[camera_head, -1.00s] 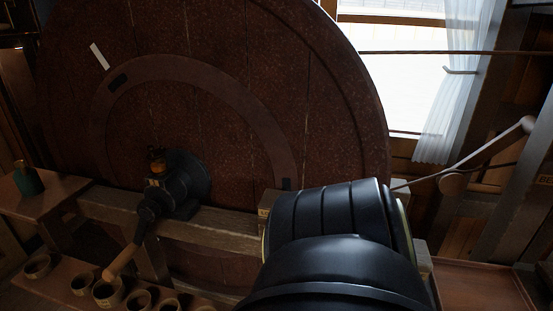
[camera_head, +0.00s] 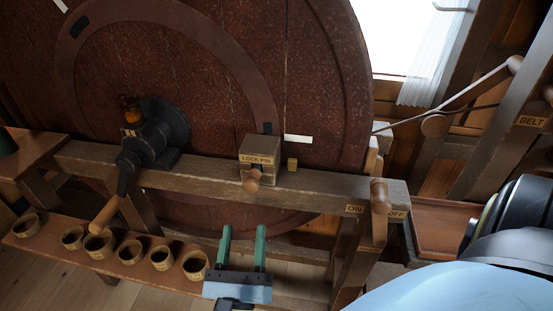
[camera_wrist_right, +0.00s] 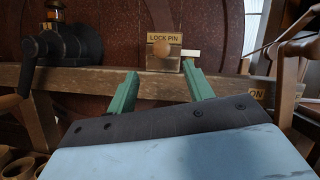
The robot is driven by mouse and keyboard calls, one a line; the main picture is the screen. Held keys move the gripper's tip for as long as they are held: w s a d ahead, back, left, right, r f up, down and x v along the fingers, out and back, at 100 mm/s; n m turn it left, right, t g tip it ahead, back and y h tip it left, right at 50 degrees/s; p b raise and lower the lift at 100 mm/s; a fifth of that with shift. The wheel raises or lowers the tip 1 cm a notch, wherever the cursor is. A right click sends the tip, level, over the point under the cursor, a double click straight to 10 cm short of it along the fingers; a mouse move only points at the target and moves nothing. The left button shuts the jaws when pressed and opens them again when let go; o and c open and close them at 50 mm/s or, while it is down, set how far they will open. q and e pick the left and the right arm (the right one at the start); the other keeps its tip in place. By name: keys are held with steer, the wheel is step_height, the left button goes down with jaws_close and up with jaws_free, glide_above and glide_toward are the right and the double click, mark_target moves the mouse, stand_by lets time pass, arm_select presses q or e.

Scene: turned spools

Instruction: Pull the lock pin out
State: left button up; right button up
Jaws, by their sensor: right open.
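The lock pin (camera_head: 252,181) shows as a round wooden knob on the front of a small wooden block labelled LOCK PIN (camera_head: 259,153), mounted on the beam before the big wheel. It also shows in the right wrist view, where the knob (camera_wrist_right: 162,49) sits above and between my fingertips. My right gripper (camera_head: 242,232) has green fingers and is open and empty, below and in front of the knob, apart from it. It also shows in the right wrist view (camera_wrist_right: 163,82). My left gripper is not in view.
A large dark red wheel (camera_head: 215,70) stands behind the wooden beam (camera_head: 320,186). A black crank housing (camera_head: 155,137) with a wooden handle is at left. Several small cups (camera_head: 162,257) line a low shelf. An ON/OFF lever (camera_head: 379,205) stands at right.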

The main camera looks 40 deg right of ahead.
mark_target(252, 175)
steer(key=p+x, duration=0.3)
steer(key=x, duration=0.9)
steer(key=shift+s+d, duration=0.1)
steer(key=shift+s, duration=0.05)
steer(key=shift+w+d+r, duration=0.15)
steer(key=shift+w+d, duration=0.2)
steer(key=shift+w, duration=0.05)
jaws_close()
